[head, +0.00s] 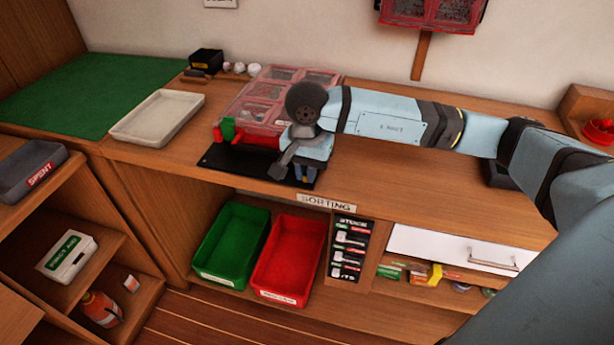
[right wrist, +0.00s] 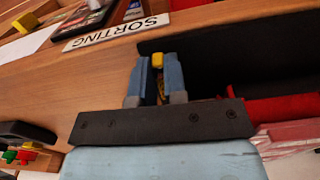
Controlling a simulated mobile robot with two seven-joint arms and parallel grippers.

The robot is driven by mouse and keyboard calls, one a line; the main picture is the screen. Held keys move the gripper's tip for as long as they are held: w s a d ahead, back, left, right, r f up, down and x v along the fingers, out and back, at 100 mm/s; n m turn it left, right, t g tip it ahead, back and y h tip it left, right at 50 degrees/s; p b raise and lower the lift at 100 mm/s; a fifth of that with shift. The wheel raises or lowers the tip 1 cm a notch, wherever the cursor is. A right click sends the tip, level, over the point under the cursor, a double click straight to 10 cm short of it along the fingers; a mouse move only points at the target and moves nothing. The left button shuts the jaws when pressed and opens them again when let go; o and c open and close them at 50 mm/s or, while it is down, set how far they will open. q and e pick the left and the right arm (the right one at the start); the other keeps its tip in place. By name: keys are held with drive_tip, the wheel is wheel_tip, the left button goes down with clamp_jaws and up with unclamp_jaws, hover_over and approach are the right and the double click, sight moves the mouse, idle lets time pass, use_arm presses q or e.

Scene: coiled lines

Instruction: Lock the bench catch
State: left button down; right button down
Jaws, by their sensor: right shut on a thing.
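A black plate (head: 225,162) lies near the front edge of the bench, with a red part (head: 260,141) and a green block (head: 228,128) at its back left. I cannot tell for sure which part is the bench catch. My right gripper (head: 306,176) points down over the plate's right end. In the right wrist view its blue fingers (right wrist: 158,75) are shut on a small yellow piece (right wrist: 158,60), which shows between the fingertips. The gripper hides most of this piece in the head view. My left gripper is not in view.
A clear-lidded organiser (head: 262,90) stands right behind the plate. A pale tray (head: 157,117) and green mat (head: 85,90) lie to the left. A green bin (head: 233,240) and a red bin (head: 290,258) sit under the bench. The bench top at front right is clear.

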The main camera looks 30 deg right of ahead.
drive_tip(key=shift+n, duration=0.4)
drive_tip(key=c, duration=1.2)
unclamp_jaws()
drive_tip(key=shift+o, duration=0.2)
drive_tip(key=shift+r, duration=0.1)
wheel_tip(320, 180, up, 14)
drive_tip(key=shift+p, duration=0.35)
drive_tip(key=shift+f, duration=0.2)
